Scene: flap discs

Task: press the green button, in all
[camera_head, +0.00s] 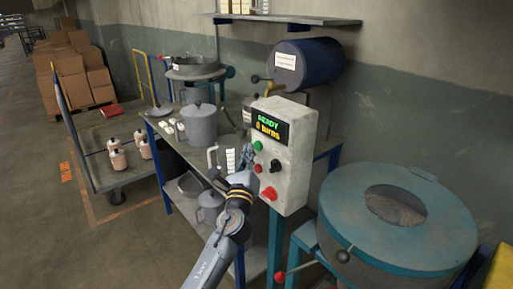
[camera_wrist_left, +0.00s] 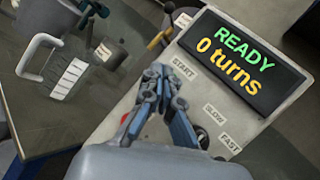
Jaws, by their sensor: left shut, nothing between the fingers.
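The green button (camera_head: 257,145) is on the front of a pale control box (camera_head: 296,150), below a display (camera_head: 270,126) that reads "READY" and "0 turns". The display also shows in the left wrist view (camera_wrist_left: 240,62), with a START label (camera_wrist_left: 183,69) below it. My left gripper (camera_head: 246,158) is shut and empty, its tips close to the box front, just left of and below the green button in the head view. In the left wrist view the shut fingers (camera_wrist_left: 160,78) cover the area beside START, and the green button is hidden. I cannot tell whether they touch. My right gripper is not in view.
The box also carries a black knob (camera_head: 275,165) and a large red button (camera_head: 268,193). A teal round machine (camera_head: 440,225) stands at the right. A table with a grey lidded pot (camera_head: 199,125) and a measuring jug (camera_head: 228,155) is behind my left arm.

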